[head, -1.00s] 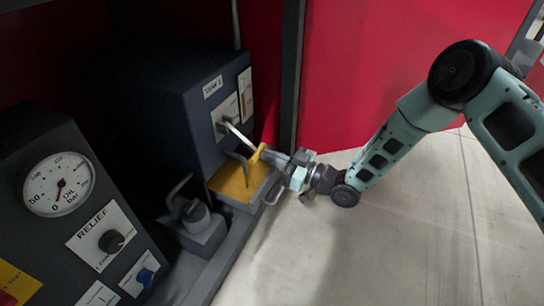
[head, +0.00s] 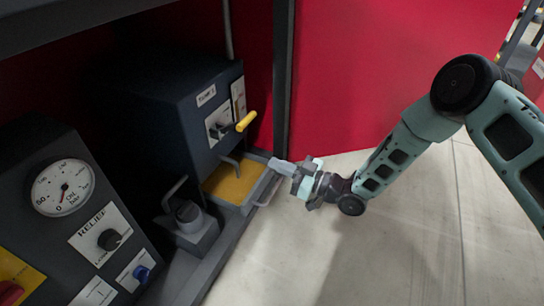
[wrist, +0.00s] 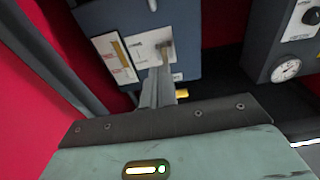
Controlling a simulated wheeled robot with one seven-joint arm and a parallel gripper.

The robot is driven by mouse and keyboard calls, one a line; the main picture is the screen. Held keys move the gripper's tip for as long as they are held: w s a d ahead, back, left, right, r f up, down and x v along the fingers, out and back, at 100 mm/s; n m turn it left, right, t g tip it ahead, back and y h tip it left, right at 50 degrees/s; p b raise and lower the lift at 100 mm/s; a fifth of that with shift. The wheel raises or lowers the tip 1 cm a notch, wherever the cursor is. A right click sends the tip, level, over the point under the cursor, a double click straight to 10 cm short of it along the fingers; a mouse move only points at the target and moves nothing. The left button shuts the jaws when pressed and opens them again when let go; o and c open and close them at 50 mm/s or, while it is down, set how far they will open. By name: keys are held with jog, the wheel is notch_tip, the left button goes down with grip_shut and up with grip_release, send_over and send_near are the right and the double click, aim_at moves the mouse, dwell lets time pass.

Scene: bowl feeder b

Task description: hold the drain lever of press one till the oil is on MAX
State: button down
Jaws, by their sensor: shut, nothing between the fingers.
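The drain lever (head: 246,121) has a yellow grip and sticks out from a white plate on the dark blue-grey tank (head: 165,110). In the wrist view, which is upside down, part of the lever's yellow grip (wrist: 181,94) shows beside my fingers. My gripper (head: 277,163) is shut and empty, below and to the right of the grip, apart from it. Its closed fingers (wrist: 158,75) point at the tank front. The sight glass (head: 239,98) is beside the lever plate and also shows in the wrist view (wrist: 121,52). I cannot read its level against any mark.
A yellow-floored tray (head: 235,187) with a handle sits below the tank. A capped filler (head: 188,216) stands in front. Open floor (head: 370,240) lies to the right.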

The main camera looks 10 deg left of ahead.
jog(key=s+d+f+p, duration=0.1)
jog(key=d+f+p, duration=0.1)
jog(key=d, duration=0.3)
jog(key=shift+s+d+f, duration=0.35)
jog(key=shift+s+f, duration=0.05)
jog(key=shift+f, duration=0.5)
jog(key=w+a+r+h+p, duration=0.3)
jog(key=r+h+p, duration=0.15)
jog(key=r, duration=0.55)
jog(key=s+d+r+m+g+h+p, duration=0.1)
jog(key=s+d+r+m+h+p, duration=0.2)
jog(key=r+h, duration=0.5)
jog(key=s+d+r+m+g+h+p, duration=0.15)
jog(key=s+d+r, duration=0.25)
jog(key=s+r, duration=0.45)
jog(key=s+d+r+m+g+h+p, duration=0.15)
jog(key=s+d+r, duration=0.35)
jog(key=s, duration=0.6)
jog(key=s+d+r+m+g+h+p, duration=0.15)
jog(key=s+d+r, duration=0.25)
jog(key=s+r, duration=0.4)
notch_tip(320, 180, up, 35)
jog(key=p, duration=3.8)
jog(key=shift+s+r+n+g+h, duration=0.2)
jog(key=shift+s+n+g+h, duration=0.15)
jog(key=shift+s+n, duration=0.1)
